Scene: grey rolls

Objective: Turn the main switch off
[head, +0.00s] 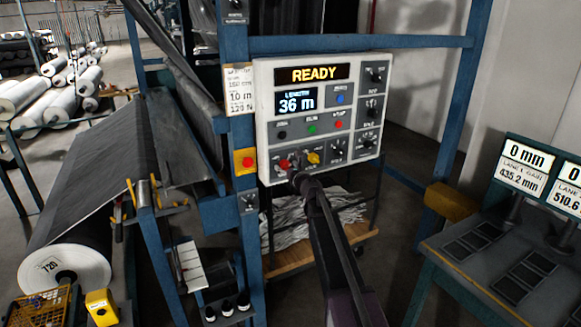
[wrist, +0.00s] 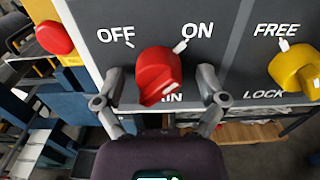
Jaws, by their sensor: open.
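The main switch is a red rotary knob (wrist: 158,72) at the lower left of the grey control panel (head: 262,105). In the wrist view it sits between the printed OFF and ON labels. A white mark at its upper right points toward ON. The label below it is partly covered; only "IN" shows. My gripper (wrist: 161,84) is open, with one finger on each side of the red knob. Whether the fingers touch it I cannot tell. In the head view my gripper (head: 296,178) is at the panel's lower edge and the red knob (head: 284,163) shows just beyond it.
A yellow FREE/LOCK knob (wrist: 297,72) is close to the right of the switch. A red button on a yellow box (head: 245,162) is to the left, on the blue post. The display (head: 314,74) reads READY. A desk with screens (head: 520,250) stands at the right.

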